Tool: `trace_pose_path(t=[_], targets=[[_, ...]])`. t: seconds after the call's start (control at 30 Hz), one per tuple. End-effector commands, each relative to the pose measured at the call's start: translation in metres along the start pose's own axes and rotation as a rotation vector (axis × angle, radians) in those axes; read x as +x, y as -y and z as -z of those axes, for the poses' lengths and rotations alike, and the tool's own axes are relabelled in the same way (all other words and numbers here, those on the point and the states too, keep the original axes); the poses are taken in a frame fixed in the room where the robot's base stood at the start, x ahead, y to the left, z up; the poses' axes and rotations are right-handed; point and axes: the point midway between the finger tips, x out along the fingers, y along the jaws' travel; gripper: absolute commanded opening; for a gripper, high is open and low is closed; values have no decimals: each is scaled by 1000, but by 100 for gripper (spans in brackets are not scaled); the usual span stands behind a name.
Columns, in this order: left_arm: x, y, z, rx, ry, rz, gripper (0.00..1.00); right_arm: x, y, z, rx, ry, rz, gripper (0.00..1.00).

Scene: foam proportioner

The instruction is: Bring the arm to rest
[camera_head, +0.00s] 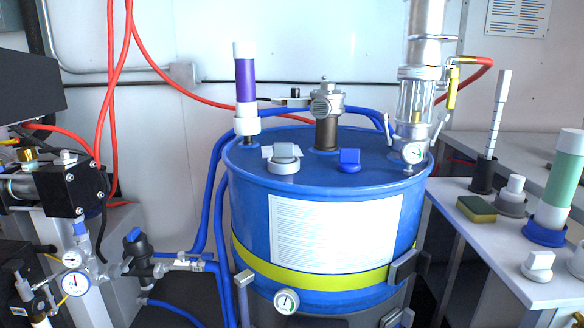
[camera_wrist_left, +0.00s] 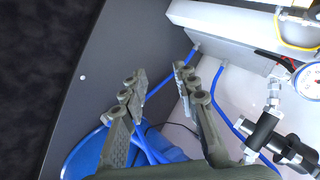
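My left gripper (camera_wrist_left: 160,78) shows in the left wrist view. Its two dark grey jointed fingers stand apart, with nothing between them. Blue hoses (camera_wrist_left: 227,105) and a dark panel lie beyond the fingers. A gauge (camera_wrist_left: 309,80) with metal fittings is at the right edge of that view, apart from the fingers. In the head view I can make out neither gripper. My right gripper shows in no view.
A blue drum (camera_head: 246,215) with fittings on its lid stands in the middle of the head view. A white table (camera_head: 490,267) with several items is at right. Hoses, a valve (camera_head: 134,243) and black machinery (camera_head: 72,186) crowd the left.

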Motion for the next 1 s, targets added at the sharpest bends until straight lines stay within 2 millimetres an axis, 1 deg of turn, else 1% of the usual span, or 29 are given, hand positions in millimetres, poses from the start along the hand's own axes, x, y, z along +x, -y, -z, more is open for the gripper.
trace_pose_path(t=[0.03, 0.1, 0.17, 0.2, 0.27, 0.3, 0.37, 0.4, 0.47, 0.5, 0.57, 0.6, 0.7, 0.8, 0.83, 0.9, 1.0], targets=[[-8, -19, -28, -31, 61, -36, 30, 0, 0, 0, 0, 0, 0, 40], [-20, -39, -60, -74, 139, -76, 30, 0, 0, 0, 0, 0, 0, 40], [-30, -54, -85, -106, 201, -106, 30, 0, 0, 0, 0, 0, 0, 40], [-37, -64, -100, -124, 240, -124, 30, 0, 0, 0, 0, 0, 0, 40], [-49, -78, -122, -152, 297, -150, 30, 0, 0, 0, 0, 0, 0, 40], [-57, -86, -136, -167, 335, -166, 30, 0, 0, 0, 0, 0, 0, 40], [-70, -98, -156, -192, 390, -189, 30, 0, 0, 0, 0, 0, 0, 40], [-73, -117, -150, -221, 391, -213, 30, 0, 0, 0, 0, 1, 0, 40], [-76, -144, -136, -261, 381, -247, 30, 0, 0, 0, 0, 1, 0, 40], [-79, -160, -127, -287, 377, -269, 30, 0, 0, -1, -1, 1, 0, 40], [-84, -186, -114, -325, 371, -303, 30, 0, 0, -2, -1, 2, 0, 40], [-88, -203, -104, -351, 367, -326, 30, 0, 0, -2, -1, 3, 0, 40], [-100, -242, -78, -414, 356, -382, 30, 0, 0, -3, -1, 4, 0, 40], [-110, -272, -55, -466, 348, -428, 30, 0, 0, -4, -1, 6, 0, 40], [-113, -279, -49, -478, 345, -439, 30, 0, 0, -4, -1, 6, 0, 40], [-117, -290, -39, -498, 342, -456, 30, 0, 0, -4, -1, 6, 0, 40], [-120, -296, -34, -509, 340, -467, 30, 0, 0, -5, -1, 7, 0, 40]])
